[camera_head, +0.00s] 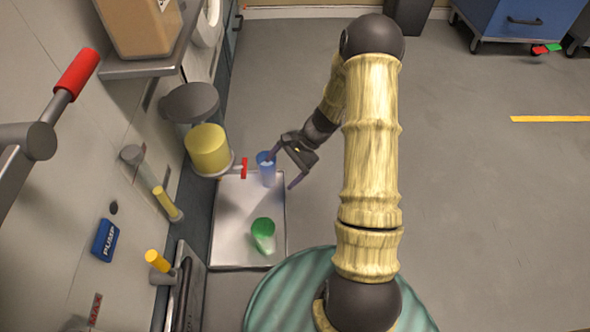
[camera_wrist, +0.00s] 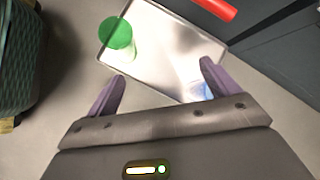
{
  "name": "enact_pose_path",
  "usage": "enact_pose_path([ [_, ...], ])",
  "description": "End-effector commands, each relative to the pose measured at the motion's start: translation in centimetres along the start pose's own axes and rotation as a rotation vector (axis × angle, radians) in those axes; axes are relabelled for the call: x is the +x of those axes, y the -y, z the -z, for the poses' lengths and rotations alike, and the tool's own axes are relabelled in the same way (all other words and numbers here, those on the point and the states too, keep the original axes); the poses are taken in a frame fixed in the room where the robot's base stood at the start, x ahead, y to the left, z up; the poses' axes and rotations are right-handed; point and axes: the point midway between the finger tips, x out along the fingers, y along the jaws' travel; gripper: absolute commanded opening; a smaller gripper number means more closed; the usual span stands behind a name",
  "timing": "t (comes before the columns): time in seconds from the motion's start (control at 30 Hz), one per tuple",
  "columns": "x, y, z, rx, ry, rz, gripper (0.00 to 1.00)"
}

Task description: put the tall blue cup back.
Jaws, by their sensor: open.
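The tall blue cup (camera_head: 267,174) stands on the far right part of a metal tray (camera_head: 232,215), beside a red tap handle. My gripper (camera_head: 282,172) is open at the cup's right side, and one finger overlaps the cup's rim in the head view. In the wrist view, my gripper (camera_wrist: 160,84) has its fingers spread with nothing held between them. There the blue cup (camera_wrist: 197,92) shows only as a small patch beside the right finger, mostly hidden. I cannot tell whether that finger touches it.
A green cup (camera_head: 263,236) stands nearer on the tray and also shows in the wrist view (camera_wrist: 117,35). A dispenser with yellow contents (camera_head: 208,150) and a red handle (camera_head: 244,168) overhangs the tray's far left.

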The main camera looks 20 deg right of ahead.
Motion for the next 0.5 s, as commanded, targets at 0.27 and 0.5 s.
enact_pose_path([
  [0.27, -4.9, -2.3, -6.6, -0.384, -0.215, -0.216, 0.88],
  [0.5, -8.8, -4.6, -11.5, -0.715, -0.386, -0.353, 0.88],
])
